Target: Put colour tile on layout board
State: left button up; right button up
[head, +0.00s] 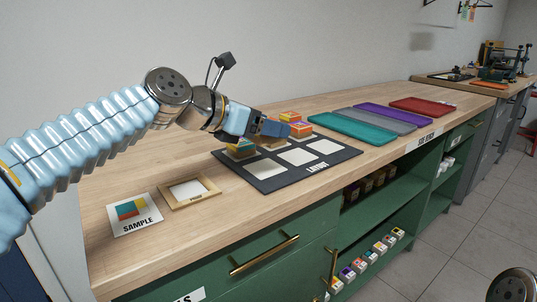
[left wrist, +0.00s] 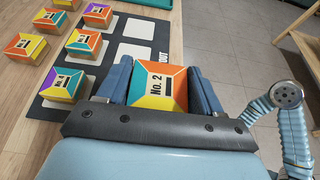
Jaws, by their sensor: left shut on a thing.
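My left gripper (head: 275,128) reaches over the layout board (head: 265,184) from the left. In the left wrist view its blue fingers are shut on a tile marked No. 2 (left wrist: 160,85), orange, teal, yellow and red. In the head view I cannot surely pick the held tile out. The board is dark with pale cells. A No. 4 tile (left wrist: 62,85) sits on its wall side, with another tile (left wrist: 85,43) beyond it. The front-row cells look bare in the head view. My right gripper is out of view.
More coloured tiles (left wrist: 25,46) lie near the board on its wall side. A sample card (head: 133,224) and a wooden frame (head: 205,187) lie left of it. Teal (head: 352,127), grey, purple and red trays lie to the right. Green shelving (head: 390,205) is below.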

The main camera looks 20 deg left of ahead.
pick_arm(q)
jog(key=b, duration=0.2)
send_over(266, 167)
jog(key=f, duration=0.6)
jog(key=shift+s+f, duration=0.15)
jog(key=shift+s, duration=0.1)
notch_tip(266, 167, down, 3)
jog(key=shift+w+b, duration=0.15)
jog(key=shift+b, duration=0.3)
jog(key=shift+f, duration=0.15)
jog(key=shift+f, duration=0.2)
jog(key=o, duration=1.1)
